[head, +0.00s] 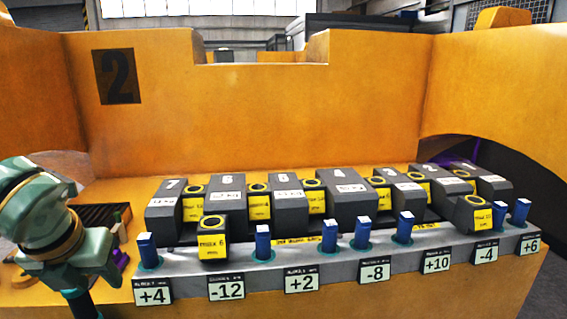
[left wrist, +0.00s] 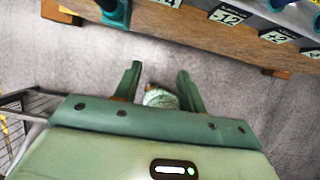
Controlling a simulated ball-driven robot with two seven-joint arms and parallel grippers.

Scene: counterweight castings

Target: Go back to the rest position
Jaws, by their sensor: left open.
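My left gripper (left wrist: 158,75) is open in the left wrist view, its two green fingers spread apart over the grey floor. No casting is between them. A small pale rounded shape shows at the base of the fingers; I cannot tell what it is. In the head view my left arm stands at the left edge, in front of the orange bench, and its fingertips are not clearly seen. Dark castings (head: 340,200) numbered 1 to 7 sit in a row on the bench. My right gripper is not in view.
A grey front rail (head: 200,274) carries several blue pegs (head: 263,243) and black-and-white number labels (head: 302,281). Two smaller castings with yellow faces, one at left (head: 213,240) and one at right (head: 473,213), stand at the rail. An orange wall (head: 250,110) rises behind. Open floor (left wrist: 60,70) lies before the bench.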

